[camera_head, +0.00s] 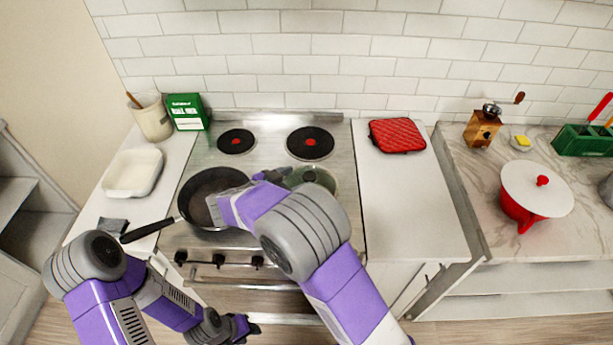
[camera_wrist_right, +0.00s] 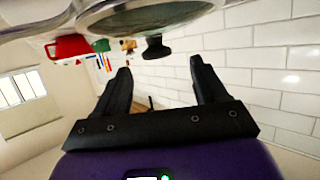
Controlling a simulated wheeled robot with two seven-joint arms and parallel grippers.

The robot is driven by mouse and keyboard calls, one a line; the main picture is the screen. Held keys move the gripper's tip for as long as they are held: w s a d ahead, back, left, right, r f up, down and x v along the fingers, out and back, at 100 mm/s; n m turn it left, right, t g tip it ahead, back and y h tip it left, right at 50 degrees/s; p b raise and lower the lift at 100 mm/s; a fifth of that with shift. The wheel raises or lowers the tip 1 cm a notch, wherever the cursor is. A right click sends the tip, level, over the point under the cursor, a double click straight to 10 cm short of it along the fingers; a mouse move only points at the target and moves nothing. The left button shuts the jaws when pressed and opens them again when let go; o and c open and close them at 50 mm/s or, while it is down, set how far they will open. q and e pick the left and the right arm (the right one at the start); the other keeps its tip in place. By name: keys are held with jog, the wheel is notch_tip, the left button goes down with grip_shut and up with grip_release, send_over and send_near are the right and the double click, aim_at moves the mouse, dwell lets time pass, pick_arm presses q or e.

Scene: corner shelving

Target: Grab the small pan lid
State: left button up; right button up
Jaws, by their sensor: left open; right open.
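The small pan lid (camera_head: 318,180) is a round glass lid with a dark knob, at the front right of the stovetop; my right arm partly covers it in the head view. In the right wrist view, which is upside down, the lid (camera_wrist_right: 150,14) shows at the top, with its black knob (camera_wrist_right: 156,48) between the fingertips in the picture. My right gripper (camera_head: 272,175) is open and empty at the lid's left side; its fingers also show in the wrist view (camera_wrist_right: 161,66). I cannot tell any contact. My left gripper (camera_head: 246,327) is open, low in front of the stove.
A black frying pan (camera_head: 200,188) sits left of the lid, its handle pointing front left. A white dish (camera_head: 133,173), crock (camera_head: 152,118) and green box (camera_head: 187,111) stand on the left counter. A red pad (camera_head: 396,135) lies on the otherwise clear right counter.

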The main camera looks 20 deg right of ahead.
aim_at(305, 179)
jog(key=x, duration=0.3)
jog(key=b+x, duration=0.1)
jog(key=shift+d+f, duration=0.35)
jog(key=shift+f, duration=0.1)
jog(key=shift+w+d+f, duration=0.15)
jog(key=shift+w+d, duration=0.1)
jog(key=shift+d, duration=0.3)
jog(key=c, duration=1.3)
